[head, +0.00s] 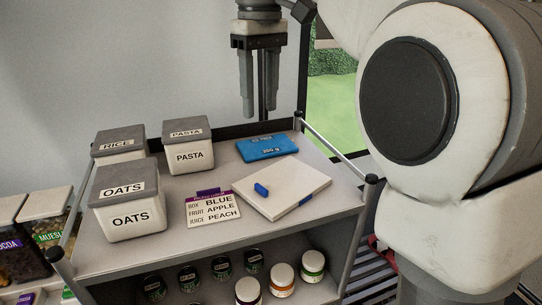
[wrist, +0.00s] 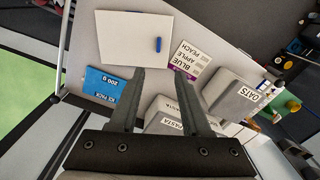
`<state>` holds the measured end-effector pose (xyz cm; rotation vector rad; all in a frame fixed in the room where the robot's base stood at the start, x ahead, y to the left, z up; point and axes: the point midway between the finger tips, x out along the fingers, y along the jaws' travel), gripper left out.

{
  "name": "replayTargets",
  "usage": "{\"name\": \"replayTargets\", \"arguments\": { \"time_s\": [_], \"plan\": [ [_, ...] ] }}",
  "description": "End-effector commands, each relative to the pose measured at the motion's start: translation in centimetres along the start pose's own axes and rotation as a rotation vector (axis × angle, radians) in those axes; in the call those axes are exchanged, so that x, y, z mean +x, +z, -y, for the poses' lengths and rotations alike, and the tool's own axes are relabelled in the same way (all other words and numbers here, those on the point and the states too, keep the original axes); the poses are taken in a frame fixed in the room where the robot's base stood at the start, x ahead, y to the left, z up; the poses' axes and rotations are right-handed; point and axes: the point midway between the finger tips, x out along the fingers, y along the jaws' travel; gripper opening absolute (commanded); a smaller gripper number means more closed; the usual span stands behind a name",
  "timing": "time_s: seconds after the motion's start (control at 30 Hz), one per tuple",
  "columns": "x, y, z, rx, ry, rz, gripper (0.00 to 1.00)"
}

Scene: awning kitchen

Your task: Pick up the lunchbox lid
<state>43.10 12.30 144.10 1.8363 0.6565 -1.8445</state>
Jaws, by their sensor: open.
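The lunchbox lid (head: 290,187) looks like a flat white slab with a small blue handle (head: 261,189) on top and a blue clip on its near edge. It lies on the right part of the cart's top shelf. I cannot tell whether a box is under it. In the wrist view the lid (wrist: 120,45) is at the upper left, with its blue handle near its right edge. My gripper (head: 257,114) is open and empty, pointing down, above and behind the lid. In the wrist view its fingertips (wrist: 159,74) are apart, with nothing between them.
A blue ice pack (head: 267,147) lies behind the lid. An order card (head: 213,208) reading BLUE, APPLE, PEACH stands left of it. OATS (head: 130,218), RICE (head: 118,158) and PASTA (head: 189,157) containers fill the left side. Corner posts (head: 355,220) rise at the cart's edges. Jars stand on the lower shelf.

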Motion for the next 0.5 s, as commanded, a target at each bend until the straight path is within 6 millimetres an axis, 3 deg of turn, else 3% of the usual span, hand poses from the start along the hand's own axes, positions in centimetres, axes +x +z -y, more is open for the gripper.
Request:
{"name": "replayTargets", "arguments": {
  "time_s": [0.17,0.5],
  "plan": [
    [2.4,0.0,0.1,-0.004,-0.002,0.005,0.47],
    [9.1,0.0,0.1,-0.003,-0.002,0.006,0.47]
  ]
}}
